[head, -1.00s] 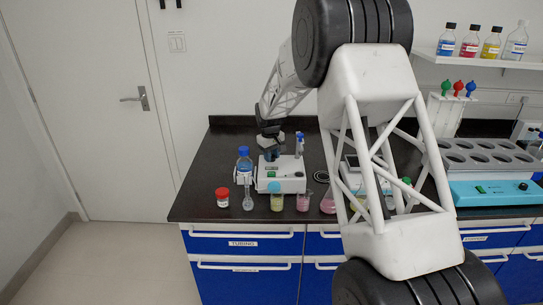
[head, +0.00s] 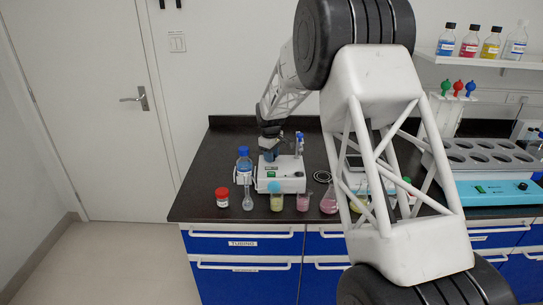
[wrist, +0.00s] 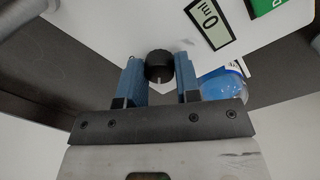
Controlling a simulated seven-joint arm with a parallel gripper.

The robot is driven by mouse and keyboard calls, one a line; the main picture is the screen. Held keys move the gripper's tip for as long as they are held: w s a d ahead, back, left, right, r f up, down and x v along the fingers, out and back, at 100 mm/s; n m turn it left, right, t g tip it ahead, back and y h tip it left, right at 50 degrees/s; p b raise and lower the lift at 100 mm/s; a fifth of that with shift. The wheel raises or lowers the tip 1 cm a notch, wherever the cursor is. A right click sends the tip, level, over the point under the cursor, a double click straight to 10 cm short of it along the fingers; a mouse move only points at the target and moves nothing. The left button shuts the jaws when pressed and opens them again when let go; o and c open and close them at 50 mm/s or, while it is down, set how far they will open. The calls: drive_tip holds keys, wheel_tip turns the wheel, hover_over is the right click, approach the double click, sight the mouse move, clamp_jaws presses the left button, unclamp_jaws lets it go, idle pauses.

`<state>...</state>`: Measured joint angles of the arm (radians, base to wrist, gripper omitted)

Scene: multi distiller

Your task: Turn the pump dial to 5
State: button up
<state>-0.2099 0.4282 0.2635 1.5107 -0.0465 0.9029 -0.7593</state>
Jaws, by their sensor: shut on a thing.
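The pump is a white box (head: 288,185) on the dark bench, left of centre in the head view. Its dial is a round black knob with a light pointer mark (wrist: 159,66) in the wrist view. My gripper (wrist: 159,70) has its blue fingers on either side of the dial and is shut on it. In the head view my gripper (head: 268,152) is over the back left of the pump, and the dial is hidden. The pump's display (wrist: 209,20) is tilted in the wrist view and seems to read 0 ml. The dial's numbers are not legible.
A blue-capped bottle (head: 244,168) stands close to the pump's left. A red-capped jar (head: 222,197), a yellow-liquid vessel (head: 277,201) and a pink one (head: 304,201) stand in front. A turquoise device (head: 497,192) is at right. The bench's left back is clear.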

drive_tip(key=o, duration=0.9)
drive_tip(key=shift+r, duration=0.1)
drive_tip(key=shift+s+a+r, duration=0.1)
drive_tip(key=shift+r, duration=1.8)
drive_tip(key=shift+s+r, duration=0.1)
drive_tip(key=shift+r, duration=1.85)
